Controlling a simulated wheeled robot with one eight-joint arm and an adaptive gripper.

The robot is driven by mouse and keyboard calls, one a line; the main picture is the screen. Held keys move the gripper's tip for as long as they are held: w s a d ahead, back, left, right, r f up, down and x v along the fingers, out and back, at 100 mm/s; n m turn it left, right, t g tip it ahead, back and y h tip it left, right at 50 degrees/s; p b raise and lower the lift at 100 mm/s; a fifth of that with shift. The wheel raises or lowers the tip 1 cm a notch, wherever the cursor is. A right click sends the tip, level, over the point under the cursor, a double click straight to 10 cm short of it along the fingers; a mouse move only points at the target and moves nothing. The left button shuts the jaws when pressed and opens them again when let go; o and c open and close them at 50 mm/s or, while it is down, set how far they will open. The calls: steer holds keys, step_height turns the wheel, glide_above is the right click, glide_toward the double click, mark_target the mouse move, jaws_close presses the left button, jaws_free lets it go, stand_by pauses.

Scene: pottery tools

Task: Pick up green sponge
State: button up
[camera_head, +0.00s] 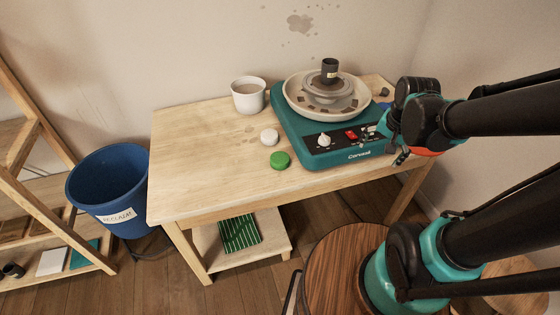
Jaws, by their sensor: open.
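The green sponge (280,160) is a small round disc lying flat on the wooden table, near its front edge and just left of the teal pottery wheel. My gripper (385,147) is over the right front part of the wheel, to the right of the sponge and well apart from it. Its dark fingers are spread and I see nothing between them. My arm hides part of the table's right side.
A white round piece (269,137) lies just behind the sponge. The pottery wheel (318,157) fills the table's right half, and a white cup (248,96) stands at the back. A blue bucket (108,185) is left of the table (195,150), whose left part is clear.

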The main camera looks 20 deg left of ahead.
steer(key=w+a+r+m+g, duration=0.1)
steer(key=w+a+r+m, duration=0.15)
steer(key=a, duration=0.55)
steer(key=w+a+r+m+g, duration=0.1)
steer(key=a+r+m, duration=0.15)
steer(key=a, duration=0.45)
steer(key=r+m+g, duration=0.1)
steer(key=m, duration=0.5)
glide_above(281, 157)
steer(key=shift+h, duration=0.4)
step_height(281, 157, down, 11)
steer(key=shift+w+r, duration=0.15)
steer(key=shift+s+f, duration=0.15)
steer(key=shift+f, duration=1.3)
steer(key=shift+s+f, duration=0.1)
steer(key=shift+f, duration=1.3)
steer(key=c, duration=0.9)
